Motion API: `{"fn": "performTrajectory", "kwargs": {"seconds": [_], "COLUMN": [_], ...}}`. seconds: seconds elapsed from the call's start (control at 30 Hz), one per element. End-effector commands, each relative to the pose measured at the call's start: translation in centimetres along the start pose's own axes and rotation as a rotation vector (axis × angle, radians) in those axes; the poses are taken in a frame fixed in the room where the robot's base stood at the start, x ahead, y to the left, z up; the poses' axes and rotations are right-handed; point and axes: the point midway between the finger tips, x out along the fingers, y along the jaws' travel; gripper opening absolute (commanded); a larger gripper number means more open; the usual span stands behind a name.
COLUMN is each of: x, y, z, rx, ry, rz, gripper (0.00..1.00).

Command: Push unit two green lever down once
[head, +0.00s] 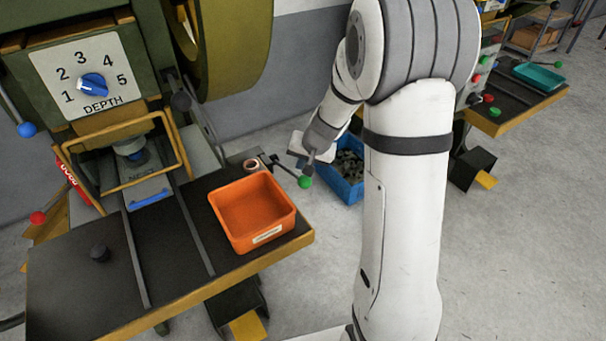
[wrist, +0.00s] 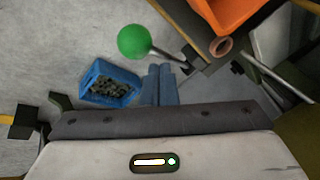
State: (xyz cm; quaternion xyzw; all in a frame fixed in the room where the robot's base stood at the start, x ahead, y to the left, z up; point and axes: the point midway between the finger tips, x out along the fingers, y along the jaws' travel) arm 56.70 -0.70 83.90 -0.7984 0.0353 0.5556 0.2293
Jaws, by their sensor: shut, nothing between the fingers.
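A green ball knob (head: 305,182) sits on the end of a dark lever at the right side of the near machine's table. In the wrist view the green knob (wrist: 134,41) is just beyond and left of my fingertips, its rod running right to the table edge. My gripper (head: 309,168) is above or right at the knob in the head view; whether it touches cannot be told. In the wrist view my gripper (wrist: 160,69) has its two fingers together, empty. No unit number is readable.
An orange bin (head: 287,222) stands on the table beside a copper coil (head: 251,164). A blue crate (head: 348,185) of dark pieces is on the floor below. The machine has a depth dial (head: 93,85), a blue knob (head: 27,129) and a red knob (head: 38,218). Another machine table (head: 500,120) stands right.

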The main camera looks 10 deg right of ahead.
Motion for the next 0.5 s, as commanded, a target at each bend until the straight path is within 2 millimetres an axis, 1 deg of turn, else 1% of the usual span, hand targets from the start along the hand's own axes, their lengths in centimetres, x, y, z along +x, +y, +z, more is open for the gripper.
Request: {"fn": "performTrajectory", "kwargs": {"seconds": [0.17, 0.5], "x": [-0.9, -3.4], "y": [-0.6, -2.3], "z": [-0.6, -2.3], "rx": [-0.001, -0.001], "ry": [0.001, 0.002], "rz": [0.000, 0.000], "gripper": [0.00, 0.00]}}
